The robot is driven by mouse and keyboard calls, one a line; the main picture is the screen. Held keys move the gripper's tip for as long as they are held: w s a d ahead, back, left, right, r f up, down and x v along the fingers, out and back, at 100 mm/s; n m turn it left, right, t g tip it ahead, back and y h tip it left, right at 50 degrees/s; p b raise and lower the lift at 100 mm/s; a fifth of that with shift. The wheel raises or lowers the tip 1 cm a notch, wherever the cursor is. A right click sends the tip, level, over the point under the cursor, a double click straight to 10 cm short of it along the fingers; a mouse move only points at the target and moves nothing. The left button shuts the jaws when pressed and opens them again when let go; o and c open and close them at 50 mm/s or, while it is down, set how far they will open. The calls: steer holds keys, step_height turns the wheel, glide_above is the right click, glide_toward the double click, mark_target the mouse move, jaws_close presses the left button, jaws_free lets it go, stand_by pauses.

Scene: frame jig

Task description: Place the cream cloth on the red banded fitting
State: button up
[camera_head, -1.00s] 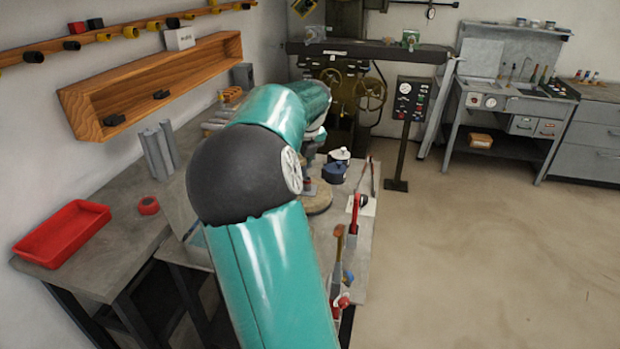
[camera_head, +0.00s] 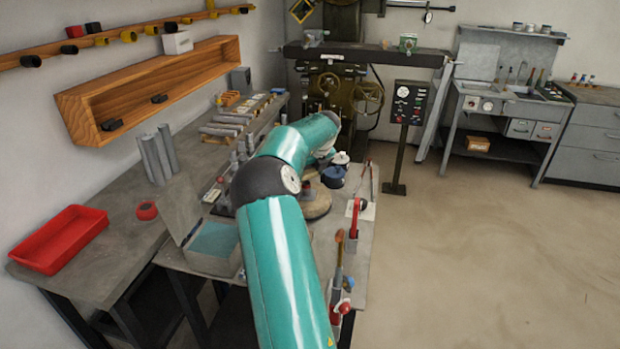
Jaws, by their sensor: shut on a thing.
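My teal arm (camera_head: 285,250) reaches from the bottom of the head view over the bench and bends away from me at a black joint. Its far end (camera_head: 322,150) is over the back of the bench, and my gripper's fingers are hidden behind the arm. I cannot make out the cream cloth. A small dark red piece (camera_head: 308,191), possibly the red banded fitting, stands on a round wooden board (camera_head: 317,207), right beside my arm. My arm covers part of the board. No cloth shows on that piece.
A blue pot (camera_head: 333,177) and a white-lidded pot (camera_head: 341,159) stand behind the board. Red-handled tools (camera_head: 355,215) lie along the bench's right edge. A red tray (camera_head: 60,238) and red tape roll (camera_head: 146,210) are on the left bench. The floor at right is clear.

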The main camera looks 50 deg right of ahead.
steer(key=shift+a+f, duration=0.1)
steer(key=shift+f, duration=0.95)
steer(key=shift+f, duration=0.15)
steer(key=o, duration=0.9)
steer(key=shift+o, duration=0.2)
